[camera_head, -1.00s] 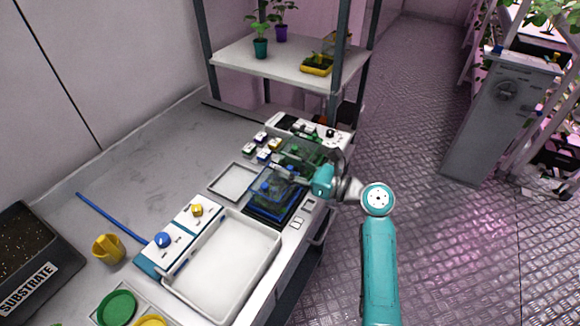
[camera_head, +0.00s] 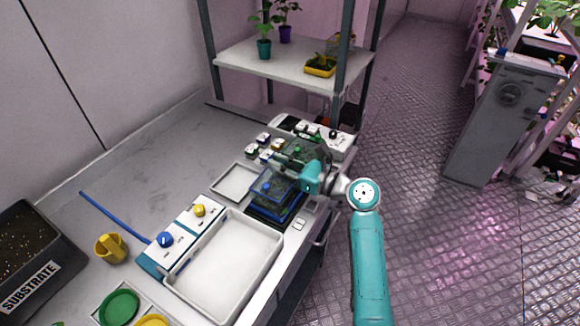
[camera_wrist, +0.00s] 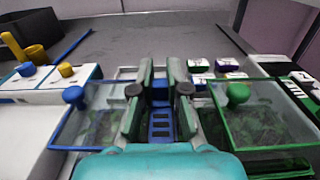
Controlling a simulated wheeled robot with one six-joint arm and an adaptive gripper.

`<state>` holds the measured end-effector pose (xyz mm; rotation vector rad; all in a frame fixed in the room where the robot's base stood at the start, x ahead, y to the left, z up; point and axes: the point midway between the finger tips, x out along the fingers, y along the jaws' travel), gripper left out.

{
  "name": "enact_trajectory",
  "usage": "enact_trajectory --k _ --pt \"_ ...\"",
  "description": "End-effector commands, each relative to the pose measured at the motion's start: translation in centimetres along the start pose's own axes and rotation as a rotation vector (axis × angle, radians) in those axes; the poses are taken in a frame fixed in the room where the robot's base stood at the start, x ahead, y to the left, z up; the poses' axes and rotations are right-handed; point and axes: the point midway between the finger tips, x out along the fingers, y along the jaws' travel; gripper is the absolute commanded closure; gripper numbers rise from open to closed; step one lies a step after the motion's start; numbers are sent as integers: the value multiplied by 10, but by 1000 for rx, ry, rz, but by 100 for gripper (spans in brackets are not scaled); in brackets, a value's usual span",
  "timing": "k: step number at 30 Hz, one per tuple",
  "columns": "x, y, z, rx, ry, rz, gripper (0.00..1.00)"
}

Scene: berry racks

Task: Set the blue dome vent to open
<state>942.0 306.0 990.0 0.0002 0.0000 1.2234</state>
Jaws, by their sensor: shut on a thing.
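The blue dome (camera_head: 268,190) is a clear cover with a blue rim over a tray of seedlings on the bench. In the wrist view it (camera_wrist: 95,120) lies left of my gripper, with a blue knob (camera_wrist: 74,96) on top. My gripper (camera_wrist: 160,85) is shut, its two grey fingers on either side of a blue slotted piece (camera_wrist: 160,122), which seems to be the vent. The fingers partly hide it, and I cannot tell the vent's setting. In the head view my gripper (camera_head: 285,161) is at the far edge of the blue dome.
A green-rimmed dome (camera_wrist: 265,120) with a green knob stands close on the right in the wrist view. A white tray (camera_head: 228,265) and knob boxes (camera_head: 165,248) are nearer. A rack shelf (camera_head: 290,62) rises behind. The grey bench to the left is mostly clear.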

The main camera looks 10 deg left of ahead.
Motion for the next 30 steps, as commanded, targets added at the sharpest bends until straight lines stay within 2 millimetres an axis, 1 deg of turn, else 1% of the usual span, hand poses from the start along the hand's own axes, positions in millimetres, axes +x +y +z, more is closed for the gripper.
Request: enact_trajectory --k 7,8,9,10,11,19,22,26,30 --pt "1 0 0 0 0 -1 100" --pt "1 0 0 0 0 -1 81" --pt "1 0 0 0 0 -1 71" --pt "1 0 0 0 0 -1 63" --pt "1 0 0 0 0 -1 58" --pt "1 0 0 0 0 -2 58" --pt "-3 -1 0 0 0 -3 58" --pt "-19 -2 -1 0 0 -5 58" --pt "-46 -1 -1 1 1 -6 58"
